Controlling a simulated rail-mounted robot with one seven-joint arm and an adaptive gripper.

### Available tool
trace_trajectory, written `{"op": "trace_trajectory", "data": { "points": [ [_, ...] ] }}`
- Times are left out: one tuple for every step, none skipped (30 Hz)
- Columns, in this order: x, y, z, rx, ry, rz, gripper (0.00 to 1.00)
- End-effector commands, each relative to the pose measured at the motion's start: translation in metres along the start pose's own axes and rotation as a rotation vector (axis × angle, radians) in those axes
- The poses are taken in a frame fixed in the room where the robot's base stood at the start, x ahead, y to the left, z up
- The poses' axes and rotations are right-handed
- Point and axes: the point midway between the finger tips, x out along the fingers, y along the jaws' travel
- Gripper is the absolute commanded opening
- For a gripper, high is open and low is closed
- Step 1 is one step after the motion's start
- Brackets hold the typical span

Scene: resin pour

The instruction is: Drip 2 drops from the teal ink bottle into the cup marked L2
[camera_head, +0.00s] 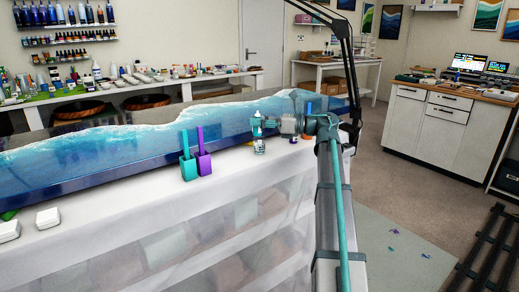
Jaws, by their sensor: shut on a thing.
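My gripper (260,126) is at the front edge of the long resin table, right of the picture's middle. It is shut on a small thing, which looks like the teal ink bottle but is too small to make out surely. A small bottle-like container with a pale label (259,146) shows directly below the gripper, at the table's front edge. I cannot tell whether they touch. No L2 mark can be read, and I cannot pick out the marked cup.
A blue-and-white resin slab (110,145) covers the long table. Two white boxes (47,218) lie at the front left. Shelves of bottles (72,40) are behind.

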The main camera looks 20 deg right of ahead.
Motion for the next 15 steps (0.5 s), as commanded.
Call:
{"op": "trace_trajectory", "data": {
  "points": [
    [-0.0001,-0.0014,-0.0048,-0.031,0.004,0.000,0.01],
    [-0.0001,-0.0012,-0.0041,-0.046,0.007,0.000,0.01],
    [-0.0001,-0.0008,-0.0032,-0.064,0.010,0.001,0.01],
    [-0.0001,-0.0006,-0.0025,-0.072,0.011,0.001,0.01],
    [-0.0001,-0.0004,-0.0019,-0.078,0.012,0.001,0.01],
    [0.0000,-0.0002,-0.0011,-0.082,0.013,0.001,0.01],
    [0.0000,0.0000,-0.0006,-0.083,0.013,0.001,0.01],
    [0.0000,0.0001,-0.0003,-0.083,0.013,0.001,0.01],
    [0.0000,0.0002,-0.0001,-0.082,0.013,0.001,0.01],
    [0.0000,0.0002,-0.0001,-0.082,0.013,0.001,0.01],
    [0.0000,0.0001,-0.0001,-0.081,0.013,0.001,0.01],
    [0.0000,0.0002,-0.0001,-0.081,0.013,0.001,0.01],
    [0.0000,0.0002,0.0001,-0.081,0.013,0.001,0.01],
    [0.0000,0.0001,0.0006,-0.081,0.013,0.000,0.01],
    [0.0001,0.0002,0.0018,-0.080,0.013,0.001,0.01]
  ]
}}
